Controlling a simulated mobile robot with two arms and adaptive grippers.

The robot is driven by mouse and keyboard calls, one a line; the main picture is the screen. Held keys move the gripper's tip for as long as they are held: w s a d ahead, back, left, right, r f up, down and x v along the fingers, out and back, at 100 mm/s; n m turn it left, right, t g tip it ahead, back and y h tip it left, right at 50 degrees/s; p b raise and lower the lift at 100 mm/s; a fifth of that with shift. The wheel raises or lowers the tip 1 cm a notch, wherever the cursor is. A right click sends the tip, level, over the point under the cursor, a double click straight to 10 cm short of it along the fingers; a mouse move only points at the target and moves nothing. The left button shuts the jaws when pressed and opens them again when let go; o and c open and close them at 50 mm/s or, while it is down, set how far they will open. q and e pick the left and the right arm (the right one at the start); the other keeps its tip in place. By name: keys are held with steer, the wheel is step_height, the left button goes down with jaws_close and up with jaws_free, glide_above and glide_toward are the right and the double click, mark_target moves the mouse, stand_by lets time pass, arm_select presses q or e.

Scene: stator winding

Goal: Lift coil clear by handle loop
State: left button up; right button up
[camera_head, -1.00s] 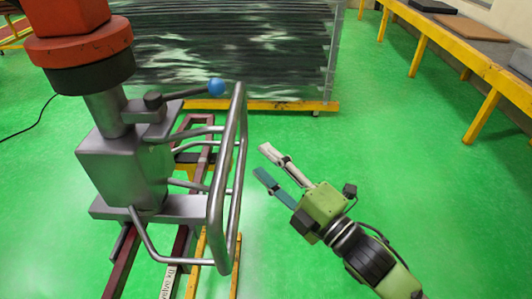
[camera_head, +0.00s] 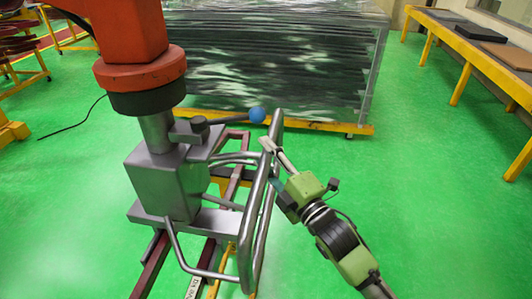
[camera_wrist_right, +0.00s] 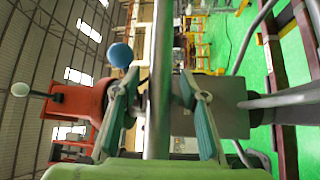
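The handle loop (camera_head: 247,250) is a grey bent-tube frame on the front of a grey metal block (camera_head: 165,185) under an orange and black arm-like column (camera_head: 140,65). My right gripper (camera_head: 270,163) is at the loop's right upright tube. In the right wrist view one loop tube (camera_wrist_right: 160,50) runs between the two teal fingers of that gripper (camera_wrist_right: 161,92), with gaps on both sides, so it is open around the tube. A blue ball knob (camera_head: 257,115) on a lever is just above and left of the fingertips. I cannot make out a coil held here. My left gripper is out of view.
Dark red and yellow rails (camera_head: 152,268) run under the block. A wrapped stack on a yellow wheeled base (camera_head: 325,125) stands behind. A yellow bench (camera_head: 470,50) is at the right. Green floor (camera_head: 430,220) is clear on the right.

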jaws_close()
stand_by(0.4)
